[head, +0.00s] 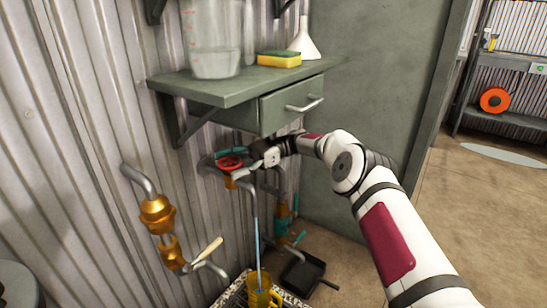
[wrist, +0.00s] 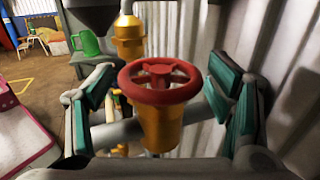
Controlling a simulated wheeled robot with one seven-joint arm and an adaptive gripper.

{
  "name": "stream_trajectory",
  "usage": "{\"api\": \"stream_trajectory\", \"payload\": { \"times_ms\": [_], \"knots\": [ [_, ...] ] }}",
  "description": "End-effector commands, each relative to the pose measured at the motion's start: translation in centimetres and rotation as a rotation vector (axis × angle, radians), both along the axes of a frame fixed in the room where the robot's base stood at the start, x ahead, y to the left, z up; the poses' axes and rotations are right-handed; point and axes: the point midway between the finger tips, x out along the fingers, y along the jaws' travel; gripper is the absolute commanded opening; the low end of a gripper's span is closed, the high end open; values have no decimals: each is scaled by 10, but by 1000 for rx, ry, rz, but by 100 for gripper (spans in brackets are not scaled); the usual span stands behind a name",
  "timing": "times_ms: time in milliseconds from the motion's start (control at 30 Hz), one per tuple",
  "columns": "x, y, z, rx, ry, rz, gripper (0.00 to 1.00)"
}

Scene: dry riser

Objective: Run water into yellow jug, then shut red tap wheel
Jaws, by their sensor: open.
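The red tap wheel (head: 230,163) sits on a brass tap on the wall pipework, below the grey shelf. In the wrist view the red wheel (wrist: 160,82) is in the middle, between the two teal-padded fingers. My gripper (wrist: 165,100) is open around the wheel, with a gap on both sides. In the head view my gripper (head: 232,160) is at the wheel and partly hides it. A thin blue stream of water (head: 257,230) falls from the spout below. The yellow jug (head: 262,298) stands under the stream at the bottom edge, partly cut off. Its water level cannot be seen.
A grey shelf with a drawer (head: 290,103) hangs just above my gripper. It bears a clear container (head: 213,40), a sponge (head: 279,59) and a white funnel (head: 304,42). Another brass valve (head: 157,214) is at left. A dark pan (head: 303,274) lies on the floor.

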Motion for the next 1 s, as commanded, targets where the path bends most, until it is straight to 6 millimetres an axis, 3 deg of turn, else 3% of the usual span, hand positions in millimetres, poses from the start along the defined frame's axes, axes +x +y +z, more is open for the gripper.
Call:
{"api": "stream_trajectory", "payload": {
  "times_ms": [467,1000],
  "knots": [
    [-1,-1,4,-2,3,-203,74],
    [-2,0,5,-5,5,-577,74]
  ]
}}
